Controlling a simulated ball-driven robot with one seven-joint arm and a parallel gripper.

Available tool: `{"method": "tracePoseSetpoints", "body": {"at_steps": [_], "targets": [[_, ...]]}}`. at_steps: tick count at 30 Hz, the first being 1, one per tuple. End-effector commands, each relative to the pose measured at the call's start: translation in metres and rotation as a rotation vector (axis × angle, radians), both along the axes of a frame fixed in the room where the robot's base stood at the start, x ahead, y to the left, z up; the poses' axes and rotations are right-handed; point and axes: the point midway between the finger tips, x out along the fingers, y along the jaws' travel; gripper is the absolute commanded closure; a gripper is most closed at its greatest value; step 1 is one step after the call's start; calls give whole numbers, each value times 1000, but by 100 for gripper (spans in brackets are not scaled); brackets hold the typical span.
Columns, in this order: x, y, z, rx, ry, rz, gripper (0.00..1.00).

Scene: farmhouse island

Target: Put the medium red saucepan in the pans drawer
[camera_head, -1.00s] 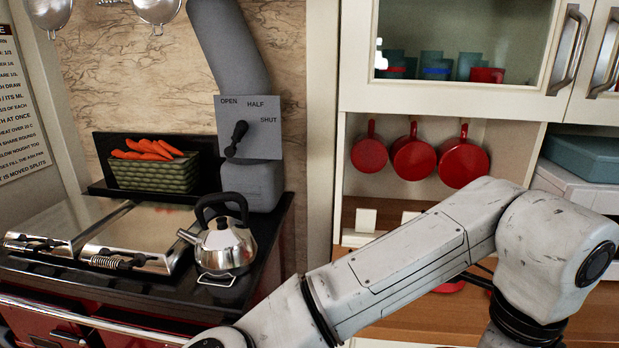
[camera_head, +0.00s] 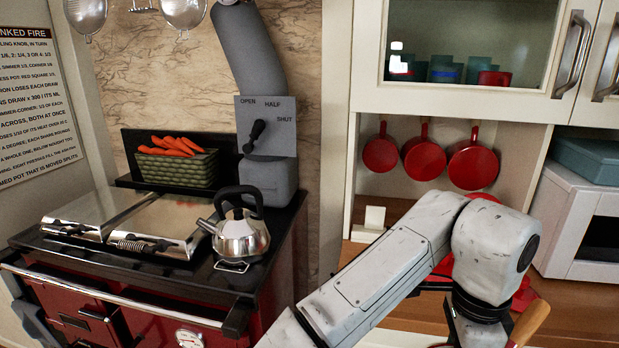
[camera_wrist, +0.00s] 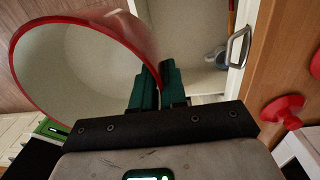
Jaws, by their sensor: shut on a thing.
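In the wrist view my gripper (camera_wrist: 162,84) is shut on the rim of a red saucepan (camera_wrist: 146,45) with a pale inside, which fills the upper left. I cannot tell its size, and its handle is not clear there. In the head view my arm covers most of the gripper and the pan. A pale open space (camera_wrist: 200,50) with a metal handle (camera_wrist: 238,48) at its edge shows beyond the fingers; I cannot tell whether it is the pans drawer.
Several red pieces, one at the arm's right (camera_head: 525,292), lie on the wooden counter (camera_head: 585,310). Three red pans (camera_head: 424,158) hang in the niche. A steel kettle (camera_head: 240,236) stands on the range at left. A white appliance (camera_head: 565,210) stands at right.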

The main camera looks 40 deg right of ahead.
Motion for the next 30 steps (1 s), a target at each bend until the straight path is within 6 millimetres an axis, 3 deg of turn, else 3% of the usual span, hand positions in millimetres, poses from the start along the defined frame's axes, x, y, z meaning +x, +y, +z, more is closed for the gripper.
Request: {"method": "tracePoseSetpoints", "body": {"at_steps": [4, 8, 14, 16, 20, 24, 30], "targets": [[41, 3, -23, 0, 7, 345, 100], [86, 18, -56, 1, 11, 740, 100], [134, 54, -108, 2, 12, 1247, 100], [149, 76, -135, 6, 14, 1462, 100], [164, 114, -185, 7, 13, 1821, 100], [165, 146, -231, 4, 11, 2118, 100], [158, 171, -270, 3, 5, 2352, 100]]}}
